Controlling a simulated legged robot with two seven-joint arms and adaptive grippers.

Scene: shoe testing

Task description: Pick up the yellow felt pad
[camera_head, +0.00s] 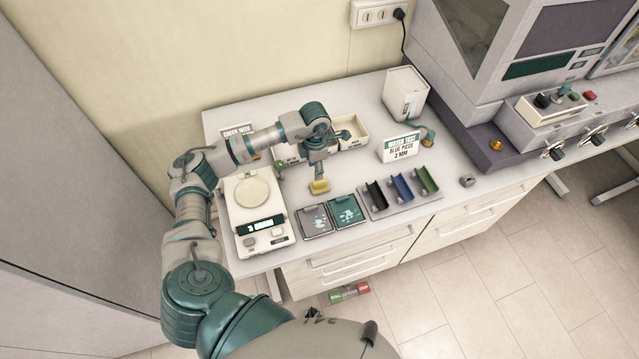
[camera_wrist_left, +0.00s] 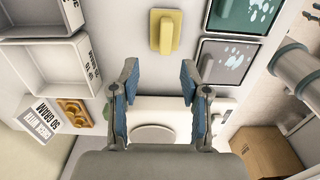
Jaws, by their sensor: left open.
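The yellow felt pad (camera_head: 319,187) lies on the white table, behind the grey and green square plates. It is a small yellow block with a raised grip. My left gripper (camera_head: 317,172) points down just above and behind it in the head view. In the left wrist view the pad (camera_wrist_left: 165,32) is at the top centre, beyond the fingertips. My left gripper (camera_wrist_left: 159,75) is open there, with nothing between its blue-padded fingers. The exact gap between fingers and pad is hard to tell. My right gripper is not in view.
A white scale (camera_head: 258,232) stands to the left. The grey plate (camera_head: 314,220) and green plate (camera_head: 347,211) lie in front. A rack (camera_head: 402,200) with black, blue and green holders is at right.

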